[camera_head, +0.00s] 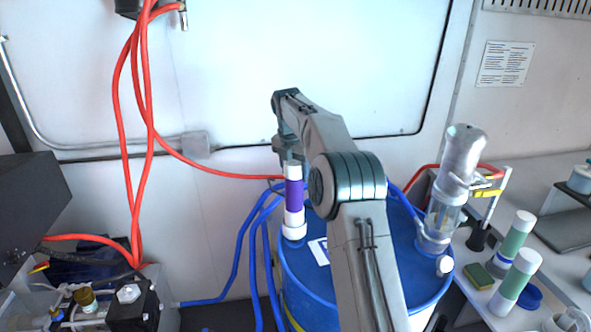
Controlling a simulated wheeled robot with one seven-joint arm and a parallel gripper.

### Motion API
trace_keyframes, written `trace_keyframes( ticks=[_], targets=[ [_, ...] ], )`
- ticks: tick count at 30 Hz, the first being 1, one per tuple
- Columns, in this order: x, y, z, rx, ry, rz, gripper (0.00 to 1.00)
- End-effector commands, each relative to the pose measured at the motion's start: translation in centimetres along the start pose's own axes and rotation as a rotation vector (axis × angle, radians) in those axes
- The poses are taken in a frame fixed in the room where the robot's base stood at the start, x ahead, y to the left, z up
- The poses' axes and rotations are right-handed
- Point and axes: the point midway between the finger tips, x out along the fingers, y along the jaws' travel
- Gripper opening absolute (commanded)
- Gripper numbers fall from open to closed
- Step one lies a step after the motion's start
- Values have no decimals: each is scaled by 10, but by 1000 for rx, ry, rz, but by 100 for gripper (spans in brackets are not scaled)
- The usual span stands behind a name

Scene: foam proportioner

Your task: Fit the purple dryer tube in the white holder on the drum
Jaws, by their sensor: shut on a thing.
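The purple dryer tube (294,195), with a purple middle and white ends, stands about upright above the left back edge of the blue drum (380,280). My gripper (291,160) is above it, pointing down and shut on its white top end. The white holder (294,231) is on the drum, right under the tube. The tube's lower end meets the holder in this view; I cannot tell whether it is seated in it or just above or in front of it. My own arm hides the middle of the drum top.
A clear and silver canister (452,185) stands on the drum's right side. Blue hoses (245,245) run down left of the drum, and red hoses (135,130) hang further left. Green and white bottles (515,280) stand on the right bench. A white wall is behind.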

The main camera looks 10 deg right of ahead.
Motion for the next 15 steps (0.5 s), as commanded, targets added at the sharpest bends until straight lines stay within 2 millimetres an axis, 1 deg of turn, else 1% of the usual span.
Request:
trace_keyframes(
  ticks=[14,15],
  targets=[
    [9,0,-1,0,-1,0,3],
    [9,0,-1,0,-1,0,58]
  ],
)
